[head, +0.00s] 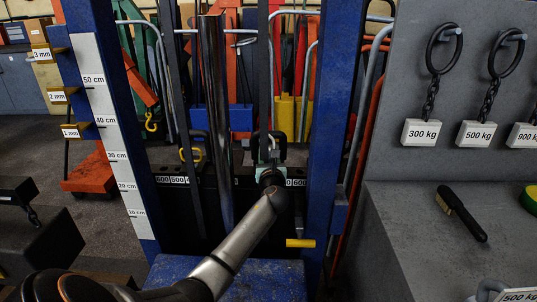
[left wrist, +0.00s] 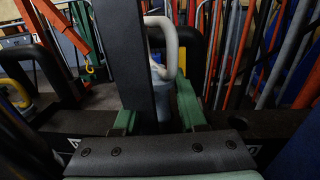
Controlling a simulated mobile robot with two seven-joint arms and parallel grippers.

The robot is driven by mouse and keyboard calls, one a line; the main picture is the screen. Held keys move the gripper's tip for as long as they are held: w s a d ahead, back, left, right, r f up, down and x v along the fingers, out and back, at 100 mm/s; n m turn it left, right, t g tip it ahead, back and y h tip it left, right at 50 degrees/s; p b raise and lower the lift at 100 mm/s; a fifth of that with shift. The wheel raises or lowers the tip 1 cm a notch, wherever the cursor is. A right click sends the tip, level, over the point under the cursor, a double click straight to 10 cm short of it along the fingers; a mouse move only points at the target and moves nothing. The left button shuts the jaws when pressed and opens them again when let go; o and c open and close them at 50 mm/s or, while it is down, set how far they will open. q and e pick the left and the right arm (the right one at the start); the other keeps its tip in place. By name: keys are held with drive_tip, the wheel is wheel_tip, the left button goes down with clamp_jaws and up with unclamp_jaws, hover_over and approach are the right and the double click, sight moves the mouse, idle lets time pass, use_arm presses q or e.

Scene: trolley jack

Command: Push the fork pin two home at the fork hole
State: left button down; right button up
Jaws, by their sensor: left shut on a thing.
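My left gripper (head: 268,152) reaches up from the bottom to the black crossbar between the blue posts. In the left wrist view its green fingertips (left wrist: 158,117) are shut on a pale grey piece with a looped handle, which looks like fork pin two (left wrist: 163,75). The pin stands roughly upright at the bar; a dark vertical bar covers its left part. The fork hole is hidden by the gripper and bar, so how deep the pin sits cannot be told. A similar piece with a yellow loop (head: 190,155) is on the crossbar to the left. My right gripper is not in view.
Blue posts (head: 333,120) flank the gripper; dark vertical bars and a shiny column (head: 215,110) stand close to its left. A yellow pin (head: 300,243) juts out low on the right. A grey bench (head: 400,235) with a brush (head: 462,213) is at right.

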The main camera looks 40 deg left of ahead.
use_arm(q)
drive_tip(key=shift+f+b, duration=1.45)
drive_tip(key=shift+f, duration=0.65)
drive_tip(key=shift+c, duration=2.1)
unclamp_jaws()
drive_tip(key=shift+f, duration=0.1)
drive_tip(key=shift+o, duration=0.2)
drive_tip(key=shift+s, duration=0.1)
drive_tip(key=shift+f, duration=0.15)
drive_tip(key=shift+s, duration=0.1)
drive_tip(key=p+v, duration=0.2)
drive_tip(key=v, duration=1)
drive_tip(key=shift+d+r+p, duration=0.3)
drive_tip(key=shift+r+p, duration=0.05)
drive_tip(key=shift+r, duration=0.05)
